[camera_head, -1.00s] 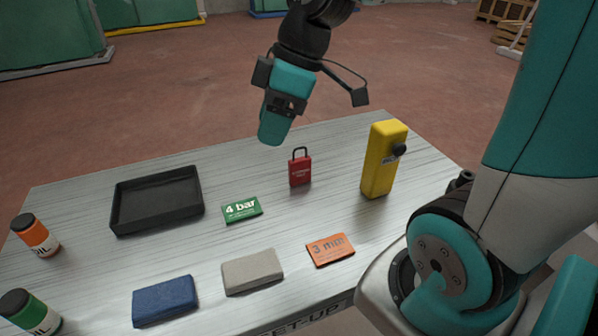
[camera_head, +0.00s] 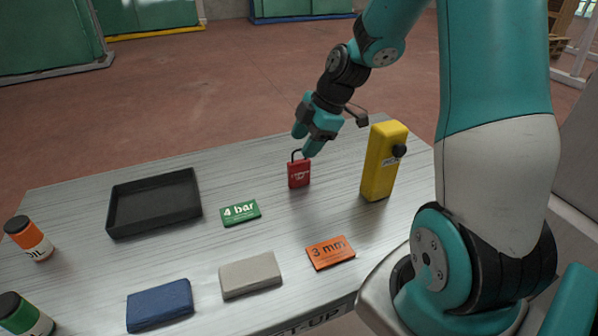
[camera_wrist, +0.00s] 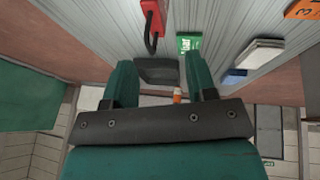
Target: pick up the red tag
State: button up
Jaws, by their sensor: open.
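The red tag (camera_head: 299,174) is shaped like a padlock, with a red body and a black loop on top. It stands upright on the grey table (camera_head: 80,255). My gripper (camera_head: 305,143) is open and empty, tilted, with its fingertips close to the tag's loop in the head view. One fingertip overlaps the loop there, and I cannot tell whether it touches. In the wrist view the red tag (camera_wrist: 152,16) shows at the top edge, beyond the tips of my open gripper (camera_wrist: 162,75), with its loop pointing toward the fingers. Part of its body is cut off there.
A yellow device (camera_head: 381,165) stands right of the tag. A green 4 bar card (camera_head: 240,212), an orange 3 mm card (camera_head: 331,253), a grey block (camera_head: 251,275) and a blue block (camera_head: 160,305) lie in front. A black tray (camera_head: 154,202) and two bottles (camera_head: 28,238) are left.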

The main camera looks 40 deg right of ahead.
aim_at(290, 164)
jog(key=shift+p+x, duration=0.55)
jog(key=shift+x, duration=2.6)
jog(key=shift+w+r, duration=0.1)
grip_shut()
